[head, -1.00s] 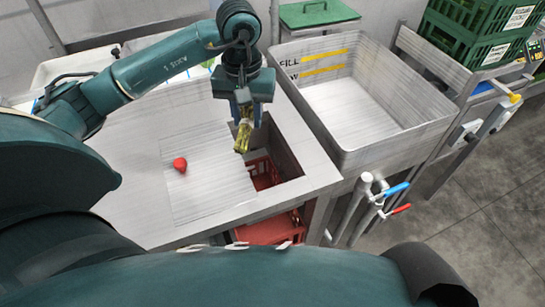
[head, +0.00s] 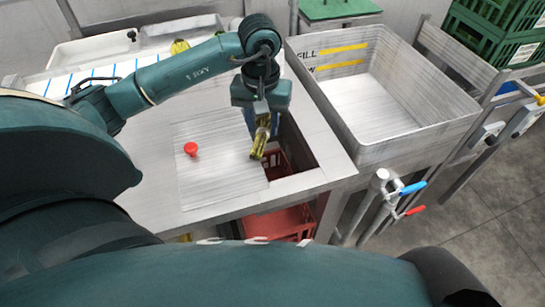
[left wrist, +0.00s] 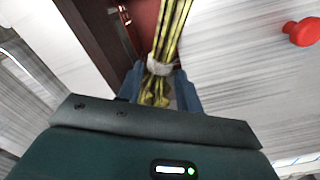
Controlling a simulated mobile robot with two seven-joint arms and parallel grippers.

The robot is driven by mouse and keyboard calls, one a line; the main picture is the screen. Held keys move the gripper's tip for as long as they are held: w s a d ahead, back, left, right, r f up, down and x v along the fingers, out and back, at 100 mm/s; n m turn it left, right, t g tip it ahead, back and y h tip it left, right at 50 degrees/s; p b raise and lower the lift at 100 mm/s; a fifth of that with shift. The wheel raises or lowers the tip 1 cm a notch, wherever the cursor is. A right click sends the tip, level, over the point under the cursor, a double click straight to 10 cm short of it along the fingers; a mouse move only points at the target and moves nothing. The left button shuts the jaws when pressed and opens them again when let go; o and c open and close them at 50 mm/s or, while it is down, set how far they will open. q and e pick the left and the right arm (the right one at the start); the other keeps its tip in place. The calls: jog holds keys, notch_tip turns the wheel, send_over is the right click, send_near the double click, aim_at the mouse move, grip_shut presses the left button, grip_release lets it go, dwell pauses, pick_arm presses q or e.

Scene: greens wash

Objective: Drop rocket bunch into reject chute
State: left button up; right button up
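The rocket bunch (head: 259,145) is yellow-green with a pale band, and hangs below my left gripper (head: 260,118) in the head view. In the left wrist view, the blue fingers of my left gripper (left wrist: 160,92) are shut on the rocket bunch (left wrist: 174,28) near its band. My right gripper is not in view.
A red knob (head: 190,149) stands on the counter left of the chute. A deep steel basin (head: 395,100) adjoins on the right, with taps (head: 400,190) at its front. Green crates (head: 500,35) stand at the far right. White trays (head: 90,50) lie behind.

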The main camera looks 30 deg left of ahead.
pick_arm(q)
jog(key=o, duration=0.4)
jog(key=shift+c, duration=0.2)
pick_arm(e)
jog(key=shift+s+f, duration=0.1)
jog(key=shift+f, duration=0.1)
pick_arm(q)
jog(key=shift+r, duration=0.15)
notch_tip(320, 180, up, 13)
jog(key=shift+p, duration=0.4)
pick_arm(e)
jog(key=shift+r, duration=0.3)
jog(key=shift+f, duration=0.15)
